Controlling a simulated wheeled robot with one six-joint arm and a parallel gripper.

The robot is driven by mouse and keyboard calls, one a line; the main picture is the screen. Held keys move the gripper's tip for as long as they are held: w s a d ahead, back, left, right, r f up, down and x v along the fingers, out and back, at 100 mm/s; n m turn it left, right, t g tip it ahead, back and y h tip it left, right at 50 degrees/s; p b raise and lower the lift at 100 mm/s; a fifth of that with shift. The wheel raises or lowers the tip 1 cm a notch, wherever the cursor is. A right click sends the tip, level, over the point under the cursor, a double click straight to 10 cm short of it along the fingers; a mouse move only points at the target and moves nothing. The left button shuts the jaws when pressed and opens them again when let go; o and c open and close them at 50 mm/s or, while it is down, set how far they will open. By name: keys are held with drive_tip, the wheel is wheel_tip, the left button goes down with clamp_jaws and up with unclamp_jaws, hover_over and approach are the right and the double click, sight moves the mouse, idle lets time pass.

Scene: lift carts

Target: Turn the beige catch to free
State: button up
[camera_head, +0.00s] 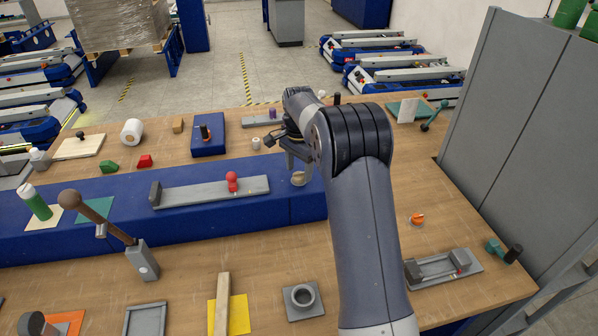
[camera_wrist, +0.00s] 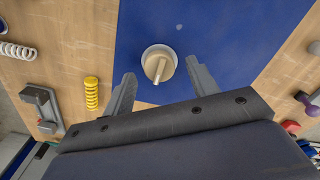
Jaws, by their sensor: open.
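The beige catch (camera_wrist: 151,57) is a round disc with a raised bar, set on the blue raised surface (camera_wrist: 215,45). Its bar stands nearly upright in the wrist view, leaning slightly. A small pale mark (camera_wrist: 179,27) lies on the blue above it. The catch also shows in the head view (camera_head: 298,180), just below my gripper (camera_head: 287,155). In the wrist view my gripper (camera_wrist: 160,70) is open, with one finger on each side of the catch and clear space between. I cannot tell how high the fingertips are above it.
A grey rail with a red knob (camera_head: 232,182) lies on the blue block to the left. A lever with a brown ball (camera_head: 70,199) stands further left. A yellow spring (camera_wrist: 91,92) stands on the wood beside the blue surface. A grey cabinet (camera_head: 520,110) borders the right.

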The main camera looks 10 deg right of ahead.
sight(299, 173)
wheel_tip(299, 173, up, 9)
drive_tip(key=b, duration=0.1)
drive_tip(key=shift+r, duration=0.2)
wheel_tip(299, 173, down, 11)
drive_tip(key=shift+r+p, duration=0.2)
drive_tip(key=shift+p, duration=0.6)
drive_tip(key=shift+f, duration=0.2)
drive_tip(key=shift+r, duration=0.1)
